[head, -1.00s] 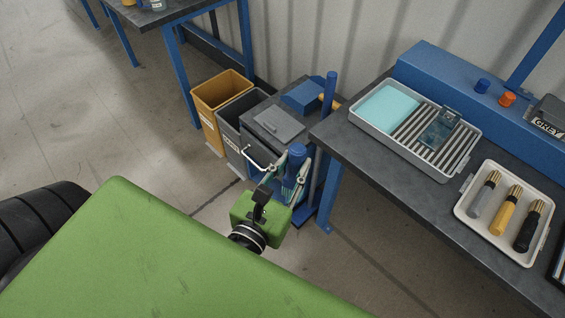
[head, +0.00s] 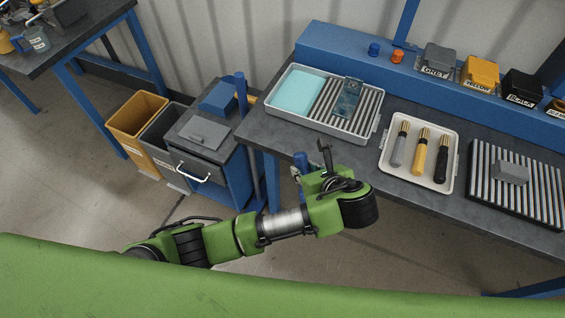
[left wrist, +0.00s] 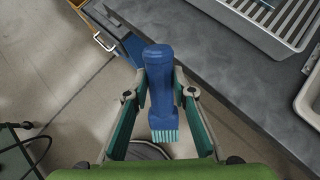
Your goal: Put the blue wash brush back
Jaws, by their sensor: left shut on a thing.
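The blue wash brush is in my left gripper; in the left wrist view the brush (left wrist: 158,80) sits between the two fingers, its blue handle end pointing away and its pale teal bristles toward the wrist. In the head view only the blue top of the brush (head: 301,160) shows above my left gripper (head: 298,174), which is shut on it. The gripper is beside the front edge of the dark workbench (head: 262,130), largely hidden behind my own wrist. My right gripper is not in view.
A grey tray (head: 371,131) with slats and a turquoise pad is on the bench. A white tray (head: 413,183) holds grey, yellow and black brushes. A dark ribbed tray (head: 474,183) lies further right. A drawer cabinet (head: 195,160) and yellow bin (head: 131,118) stand left.

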